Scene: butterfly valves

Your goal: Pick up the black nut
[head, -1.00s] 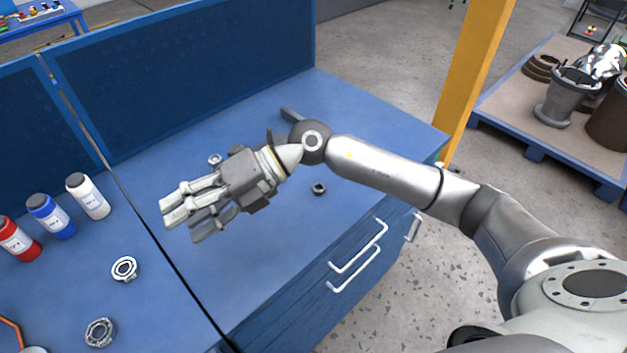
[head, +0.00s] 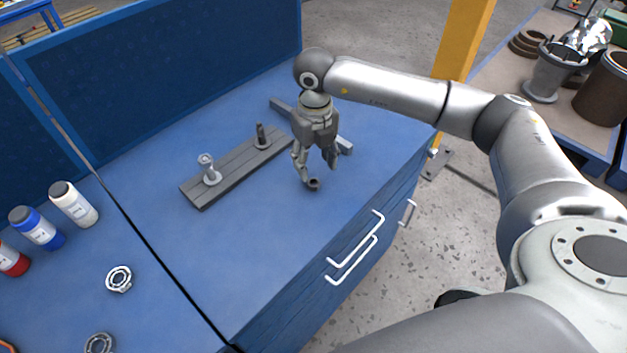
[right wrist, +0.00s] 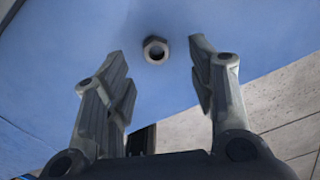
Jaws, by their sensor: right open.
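The black nut (head: 314,184) lies on the blue bench top, near its right part. In the right wrist view the nut (right wrist: 155,50) shows as a dark ring with a hole, between and beyond the fingertips. My right gripper (head: 316,172) points down just above the nut, with its fingers open on either side. In the right wrist view the open fingers (right wrist: 157,60) hold nothing, and I see no contact with the nut. My left gripper is not in view.
A grey bar (head: 282,107) lies behind the gripper. Bottles (head: 73,203) and a metal ring (head: 119,279) are further left.

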